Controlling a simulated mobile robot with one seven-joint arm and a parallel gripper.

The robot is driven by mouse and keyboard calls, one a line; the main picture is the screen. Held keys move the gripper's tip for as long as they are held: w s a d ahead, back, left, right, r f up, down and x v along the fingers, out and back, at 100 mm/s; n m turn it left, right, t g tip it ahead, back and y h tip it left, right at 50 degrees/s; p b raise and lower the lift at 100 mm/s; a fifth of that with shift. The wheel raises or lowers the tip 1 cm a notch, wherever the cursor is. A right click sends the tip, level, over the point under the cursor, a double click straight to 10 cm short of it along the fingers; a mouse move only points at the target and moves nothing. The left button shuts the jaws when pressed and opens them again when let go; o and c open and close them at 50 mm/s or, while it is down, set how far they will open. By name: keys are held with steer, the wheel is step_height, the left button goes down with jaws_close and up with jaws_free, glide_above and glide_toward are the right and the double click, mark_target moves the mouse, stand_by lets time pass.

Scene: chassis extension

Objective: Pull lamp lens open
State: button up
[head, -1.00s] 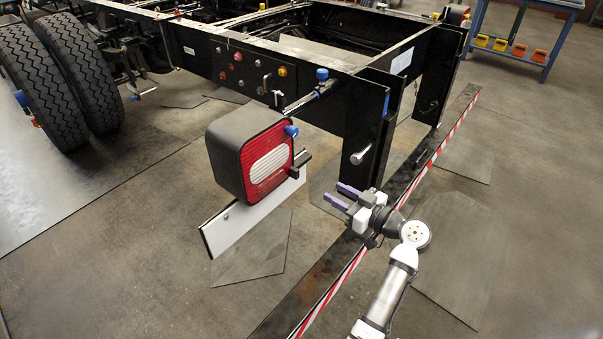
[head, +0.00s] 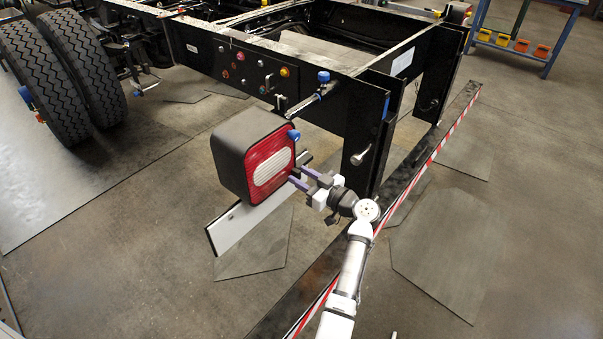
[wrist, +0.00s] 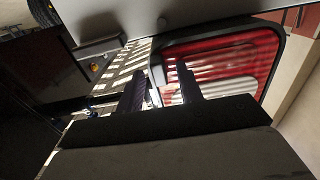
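The lamp (head: 228,155) is a dark box with a red and white lens (head: 268,170) on its face, above a white plate (head: 240,225). The lens looks closed against the housing. My gripper (head: 297,175) is at the lens's right edge, where the dark handle is mostly hidden by the purple fingers. In the wrist view the two fingers are apart (wrist: 161,75), with the red and white lens (wrist: 225,65) behind and right of them. A dark edge piece shows between the fingertips; I cannot tell whether they touch it.
A blue-capped knob (head: 294,135) sits at the lens's upper right. The black chassis frame (head: 340,115) with its upright post (head: 362,150) stands close behind my gripper. A red-and-white striped rail (head: 425,170) runs along the floor. Open floor lies in front.

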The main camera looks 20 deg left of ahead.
steer(key=shift+w+a, duration=0.1)
steer(key=shift+a, duration=0.15)
jaws_close()
steer(key=shift+d+f, duration=0.1)
steer(key=shift+d, duration=0.05)
